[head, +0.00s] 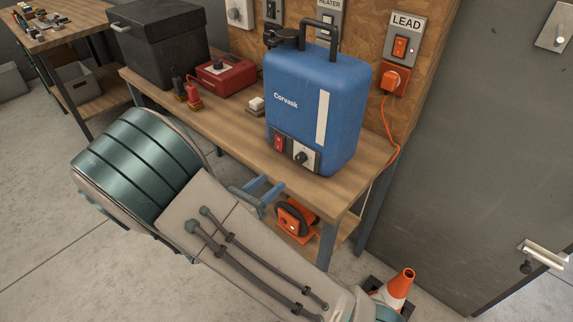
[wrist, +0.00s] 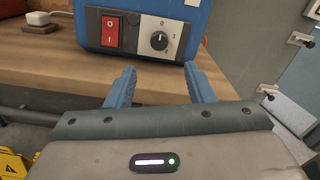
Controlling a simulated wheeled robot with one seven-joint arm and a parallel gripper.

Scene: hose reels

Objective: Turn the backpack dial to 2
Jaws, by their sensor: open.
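The blue backpack unit (head: 310,110), labelled Corvask, stands upright on the wooden bench. Its dial (head: 301,156) is a dark round knob on a pale panel at the lower front. In the wrist view the dial (wrist: 159,41) shows a light pointer mark; the small numbers around it are too small to read surely. A red rocker switch (wrist: 111,32) sits left of the dial, on the same front. My gripper (head: 259,190) is open and empty, in front of and below the dial. In the wrist view its two blue fingers (wrist: 160,80) are apart and touch nothing.
A wooden bench (head: 349,186) carries a red charger box (head: 225,76), a black bin (head: 155,45) and a small white block (head: 257,105). An orange reel (head: 297,218) is on the lower shelf. An orange cable hangs from a wall outlet (head: 395,80). A cone (head: 398,288) stands on the floor.

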